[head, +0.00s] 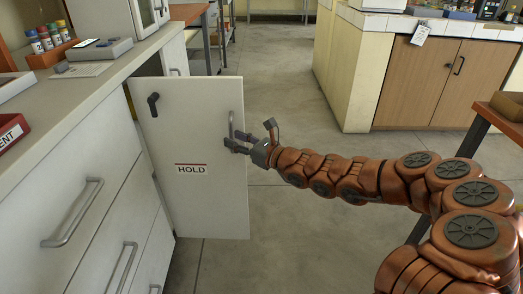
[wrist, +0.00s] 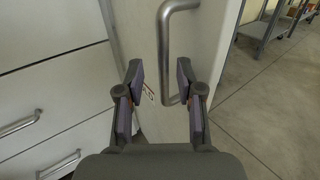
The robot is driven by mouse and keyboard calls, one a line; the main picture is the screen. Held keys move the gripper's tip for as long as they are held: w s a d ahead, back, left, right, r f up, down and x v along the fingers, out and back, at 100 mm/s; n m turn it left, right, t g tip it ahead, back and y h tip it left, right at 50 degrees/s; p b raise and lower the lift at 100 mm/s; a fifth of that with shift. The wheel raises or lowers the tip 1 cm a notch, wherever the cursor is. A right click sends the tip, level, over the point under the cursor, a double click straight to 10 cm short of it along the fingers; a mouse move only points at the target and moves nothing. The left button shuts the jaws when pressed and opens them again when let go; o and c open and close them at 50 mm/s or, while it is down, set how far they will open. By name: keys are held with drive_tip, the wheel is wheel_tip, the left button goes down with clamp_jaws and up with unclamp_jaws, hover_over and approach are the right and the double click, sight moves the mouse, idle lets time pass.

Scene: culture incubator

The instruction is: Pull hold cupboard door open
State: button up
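The hold cupboard door (head: 208,205) is a white panel with a HOLD label (head: 191,168). It stands swung out from the counter front, well open. Its grey bar handle (head: 232,124) is upright near the door's right edge; it also shows in the wrist view (wrist: 164,45). My gripper (head: 233,144) is at the lower part of the handle. In the wrist view my gripper (wrist: 159,82) has its fingers spread, with the handle's lower end between them, nearer the right finger. I cannot tell whether a finger touches it. The cupboard's inside is mostly hidden behind the door.
White drawers with bar handles (head: 75,215) stand left of the door. The counter (head: 60,105) above holds a grey device (head: 99,52) and small jars. A black latch (head: 153,104) is on the door. Open floor (head: 290,225) lies right of the door. A wooden cabinet (head: 425,85) stands beyond.

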drive_tip(key=v, duration=0.9)
drive_tip(key=shift+s+d, duration=0.25)
idle(0.4)
